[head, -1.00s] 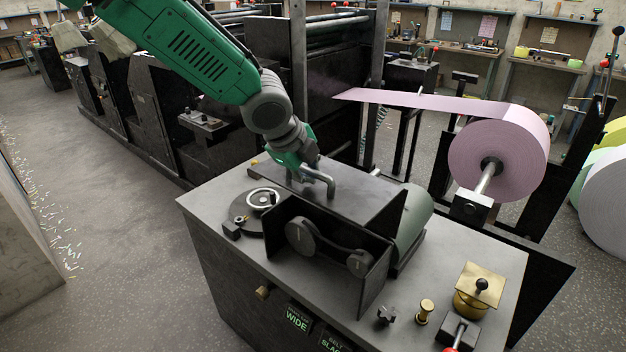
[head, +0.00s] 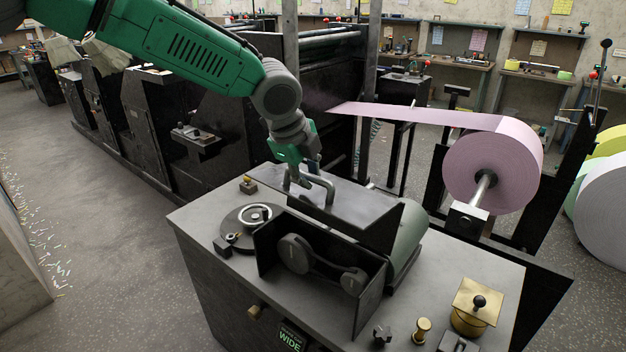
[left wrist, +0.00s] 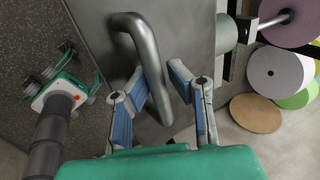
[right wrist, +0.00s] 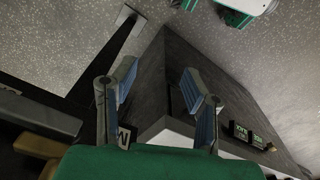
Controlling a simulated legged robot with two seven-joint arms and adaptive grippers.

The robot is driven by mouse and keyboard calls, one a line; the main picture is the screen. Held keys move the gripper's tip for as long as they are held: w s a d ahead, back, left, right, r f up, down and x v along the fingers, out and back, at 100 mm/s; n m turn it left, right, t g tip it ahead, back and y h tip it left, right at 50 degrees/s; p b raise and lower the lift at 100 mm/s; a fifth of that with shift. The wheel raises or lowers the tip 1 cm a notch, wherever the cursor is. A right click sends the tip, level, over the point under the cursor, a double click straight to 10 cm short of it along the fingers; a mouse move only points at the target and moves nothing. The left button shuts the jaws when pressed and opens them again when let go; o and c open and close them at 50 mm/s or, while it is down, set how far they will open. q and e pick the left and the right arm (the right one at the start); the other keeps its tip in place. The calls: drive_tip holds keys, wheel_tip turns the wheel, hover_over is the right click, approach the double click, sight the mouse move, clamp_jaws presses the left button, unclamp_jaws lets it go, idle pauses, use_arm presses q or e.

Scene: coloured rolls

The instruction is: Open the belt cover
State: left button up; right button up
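The belt cover (head: 345,203) is a grey metal plate with a bent bar handle (head: 322,190), above the belt and pulleys (head: 322,267) on the grey machine top. The pulleys show through the open front. My left gripper (head: 303,178) is at the handle. In the left wrist view, the handle (left wrist: 150,62) runs between the two blue-padded fingers of my left gripper (left wrist: 159,82), which stand apart with small gaps beside the bar. My right gripper (right wrist: 158,75) is open and empty beside the machine's dark side; it is not in the head view.
A brass pot (head: 472,312) and small knobs (head: 422,330) stand at the front right. A pink paper roll (head: 490,165) hangs behind.

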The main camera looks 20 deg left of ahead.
use_arm(q)
drive_tip(key=shift+s+a+r, duration=0.15)
drive_tip(key=shift+s, duration=0.3)
drive_tip(key=shift+w+a+f, duration=0.1)
drive_tip(key=shift+a+f, duration=0.05)
drive_tip(key=shift+f, duration=0.05)
drive_tip(key=shift+w+f, duration=0.1)
drive_tip(key=shift+f, duration=0.05)
drive_tip(key=shift+w, duration=0.1)
drive_tip(key=shift+d+r, duration=0.2)
drive_tip(key=shift+r, duration=0.15)
drive_tip(key=a+v, duration=0.1)
drive_tip(key=v, duration=1)
drive_tip(key=shift+s, duration=0.25)
use_arm(e)
drive_tip(key=shift+s+a+r, duration=0.2)
drive_tip(key=shift+s+a, duration=0.1)
drive_tip(key=shift+s, duration=0.1)
use_arm(q)
drive_tip(key=shift+d, duration=0.2)
use_arm(e)
drive_tip(key=shift+w+d+f, duration=0.1)
drive_tip(key=shift+w+d, duration=0.1)
